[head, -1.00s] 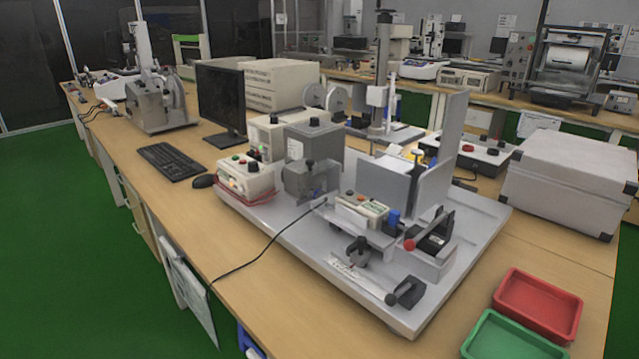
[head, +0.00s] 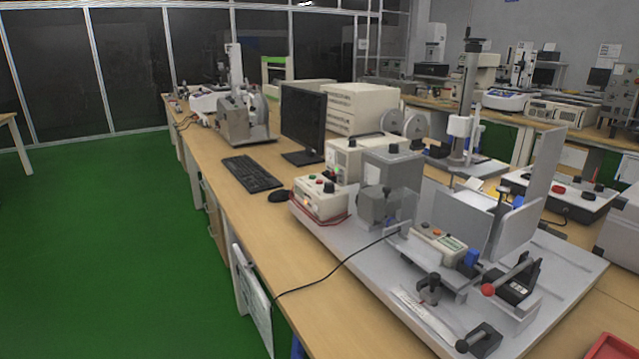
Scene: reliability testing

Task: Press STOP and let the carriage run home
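The test machine stands on a grey base plate (head: 555,285) on the bench. A small white control box (head: 321,198) with coloured buttons and a black knob sits at the plate's left end, on a red base. A second button panel (head: 437,241) with a small display lies at the front middle of the machine. A grey motor housing (head: 391,178) stands between them. Upright metal plates (head: 515,232) stand at the right; which part is the carriage, I cannot tell. The button labels are too small to read. Neither of my grippers is in view.
A monitor (head: 304,121), keyboard (head: 251,173) and mouse (head: 283,196) lie left of the machine. A black cable (head: 335,268) hangs over the bench's front edge. A red tray (head: 612,347) shows at the bottom right. The green floor (head: 110,230) at the left is clear.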

